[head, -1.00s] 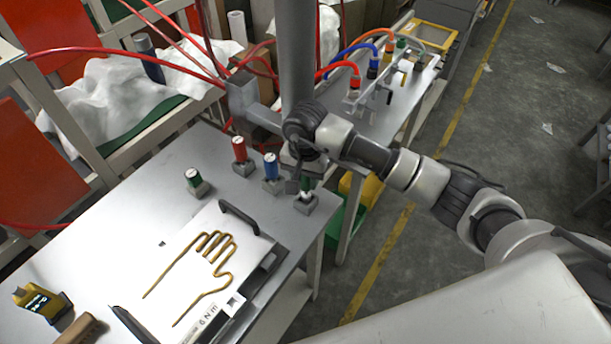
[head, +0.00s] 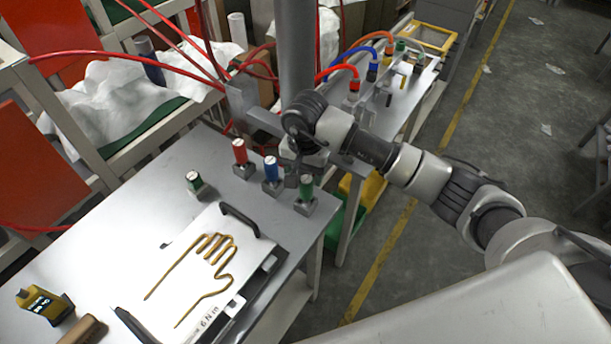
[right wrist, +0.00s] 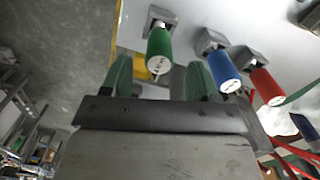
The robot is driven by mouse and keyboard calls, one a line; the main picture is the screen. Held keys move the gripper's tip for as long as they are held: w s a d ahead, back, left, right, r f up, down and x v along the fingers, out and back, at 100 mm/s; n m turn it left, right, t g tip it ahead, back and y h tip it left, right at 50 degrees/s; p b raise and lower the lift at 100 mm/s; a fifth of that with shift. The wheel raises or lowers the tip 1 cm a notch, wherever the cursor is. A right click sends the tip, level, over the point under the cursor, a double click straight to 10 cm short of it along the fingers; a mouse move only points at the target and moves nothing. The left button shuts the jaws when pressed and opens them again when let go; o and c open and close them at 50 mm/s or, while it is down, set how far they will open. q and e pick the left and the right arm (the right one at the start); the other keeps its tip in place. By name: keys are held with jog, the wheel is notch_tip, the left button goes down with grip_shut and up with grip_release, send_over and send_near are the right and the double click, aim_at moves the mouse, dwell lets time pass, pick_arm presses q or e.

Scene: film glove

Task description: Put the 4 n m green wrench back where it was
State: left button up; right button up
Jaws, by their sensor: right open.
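A green wrench (head: 306,187) stands upright in a grey holder at the table's right edge; it also shows in the right wrist view (right wrist: 160,48). A second green wrench (head: 195,182) stands in another holder farther left. Their printed labels are too small to read. My right gripper (right wrist: 159,78) is open, with nothing between its fingers. It is just above and behind the right green wrench in the head view, apart from it. My left gripper is not in view.
A blue wrench (head: 271,170) and a red wrench (head: 240,153) stand in holders beside the green one. A white plate (head: 185,265) with a glove-shaped outline and black handle lies in front. A yellow device (head: 40,302) sits at left. A grey post rises behind my right gripper.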

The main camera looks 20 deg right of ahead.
notch_tip(320, 180, up, 10)
jog(key=b, duration=0.3)
dwell(0.3)
